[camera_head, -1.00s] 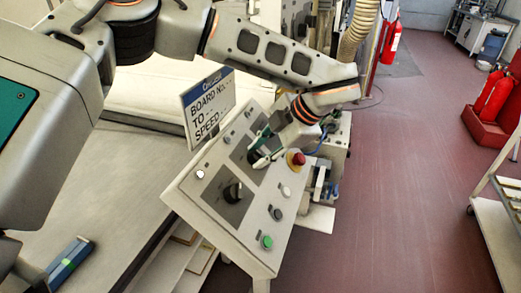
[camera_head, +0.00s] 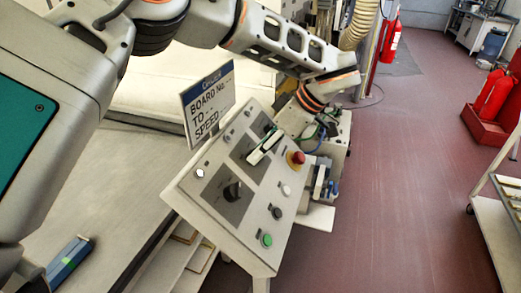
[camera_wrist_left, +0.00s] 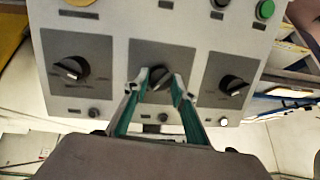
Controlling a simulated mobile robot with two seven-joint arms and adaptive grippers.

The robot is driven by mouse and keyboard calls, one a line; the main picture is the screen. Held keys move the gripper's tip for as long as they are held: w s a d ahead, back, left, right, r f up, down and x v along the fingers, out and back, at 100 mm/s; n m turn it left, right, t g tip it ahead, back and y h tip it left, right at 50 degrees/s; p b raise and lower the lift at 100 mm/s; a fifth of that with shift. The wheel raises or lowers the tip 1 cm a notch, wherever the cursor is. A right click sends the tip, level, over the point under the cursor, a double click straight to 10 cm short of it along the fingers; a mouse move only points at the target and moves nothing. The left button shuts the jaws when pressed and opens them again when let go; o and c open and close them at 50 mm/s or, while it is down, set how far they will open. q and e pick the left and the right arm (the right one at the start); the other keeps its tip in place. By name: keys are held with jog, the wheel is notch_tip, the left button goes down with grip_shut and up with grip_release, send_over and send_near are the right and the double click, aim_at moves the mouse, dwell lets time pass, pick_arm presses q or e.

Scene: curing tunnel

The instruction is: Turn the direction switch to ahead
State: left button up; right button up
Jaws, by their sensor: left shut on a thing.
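The sloped control panel (camera_head: 205,222) stands in the middle of the head view. My left gripper (camera_head: 264,148) reaches down onto it from the far side. In the left wrist view, my left gripper (camera_wrist_left: 157,85) is shut on the middle black rotary switch (camera_wrist_left: 160,77), one finger on either side of it. A similar black knob (camera_wrist_left: 72,68) is to its left and another (camera_wrist_left: 232,86) to its right; the latter also shows in the head view as the near knob (camera_head: 233,191). The switch labels are too small to read. My right gripper is not in view.
A red mushroom button (camera_head: 297,158) sits close beside the gripper, with a green button (camera_head: 266,240) at the panel's near corner. A sign board (camera_head: 208,103) stands up at the panel's left edge. The red floor to the right is mostly clear.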

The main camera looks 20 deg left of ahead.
pick_arm(q)
jog(key=shift+m, duration=0.6)
jog(key=o, duration=1.1)
